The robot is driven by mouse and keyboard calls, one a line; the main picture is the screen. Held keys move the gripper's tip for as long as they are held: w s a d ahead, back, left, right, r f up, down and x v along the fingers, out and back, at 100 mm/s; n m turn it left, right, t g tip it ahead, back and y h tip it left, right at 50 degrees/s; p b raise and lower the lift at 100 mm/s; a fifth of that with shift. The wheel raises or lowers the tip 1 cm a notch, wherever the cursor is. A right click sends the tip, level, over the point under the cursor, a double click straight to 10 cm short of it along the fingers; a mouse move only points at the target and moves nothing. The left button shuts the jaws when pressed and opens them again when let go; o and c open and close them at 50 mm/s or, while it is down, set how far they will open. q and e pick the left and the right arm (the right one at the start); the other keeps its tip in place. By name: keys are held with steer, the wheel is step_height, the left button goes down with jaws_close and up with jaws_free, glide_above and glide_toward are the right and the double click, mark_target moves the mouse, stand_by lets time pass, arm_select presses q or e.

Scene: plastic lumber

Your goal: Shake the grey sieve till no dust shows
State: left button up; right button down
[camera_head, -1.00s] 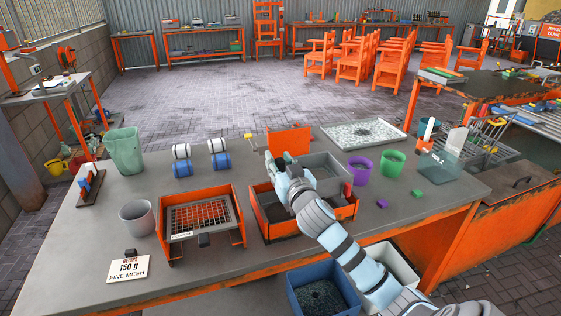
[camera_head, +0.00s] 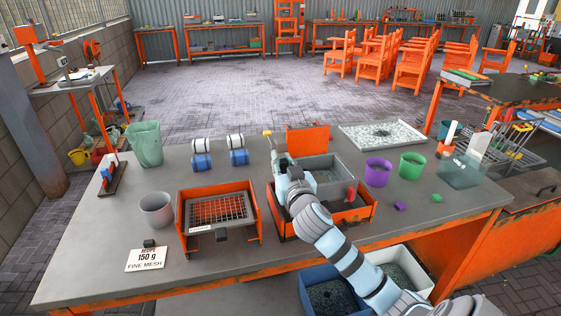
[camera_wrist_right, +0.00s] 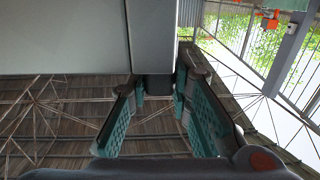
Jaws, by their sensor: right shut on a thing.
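The grey sieve (camera_head: 337,165) is a shallow grey box in the head view, held over the orange open-topped box (camera_head: 352,220). My right gripper (camera_head: 281,161) is at the sieve's left side and shut on it. In the right wrist view the fingers (camera_wrist_right: 156,92) close on a dark tab beside the sieve's pale grey wall (camera_wrist_right: 152,35). My arm hides part of the sieve and the box. Whether dust shows inside the sieve is too small to tell. My left gripper is not in view.
An orange stand (camera_head: 250,222) with a wire mesh is left of the box. Purple (camera_head: 378,171) and green (camera_head: 412,165) cups stand to the right, with small blocks near them. A speckled tray (camera_head: 350,132) lies behind.

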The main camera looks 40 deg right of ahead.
steer(key=c, duration=1.4)
jaws_free()
steer(key=shift+s+d, duration=0.1)
steer(key=shift+c, duration=0.2)
steer(key=shift+s+a, duration=0.1)
steer(key=shift+a, duration=0.1)
steer(key=v, duration=1.1)
steer(key=shift+s, duration=0.4)
